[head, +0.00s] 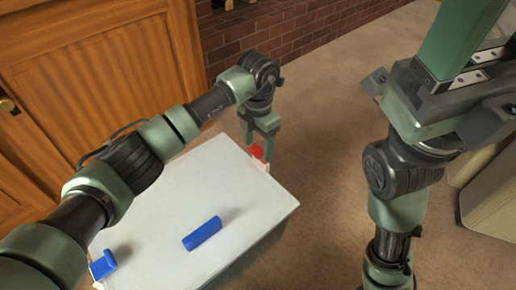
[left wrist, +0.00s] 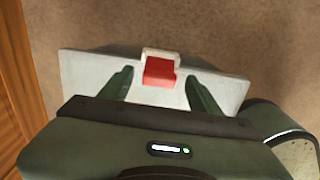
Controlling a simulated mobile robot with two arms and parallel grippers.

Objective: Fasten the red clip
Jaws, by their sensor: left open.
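The red clip (head: 257,152) sits on a white mount at the far edge of the white board (head: 240,254). In the left wrist view the red clip (left wrist: 159,71) lies near the middle, with its white mount (left wrist: 160,53) behind it at the board's edge. My left gripper (head: 259,143) is at the clip; in the left wrist view its two fingers (left wrist: 158,88) stand apart on either side of the clip, with gaps between. The head view shows my right arm at the right, but its gripper fingers cannot be made out.
A loose blue block (head: 202,233) lies on the board, and a blue clip (head: 103,265) sits at its near left edge. A wooden cabinet (head: 95,75) stands at the left and a brick wall (head: 290,30) behind. Carpet is clear right of the board.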

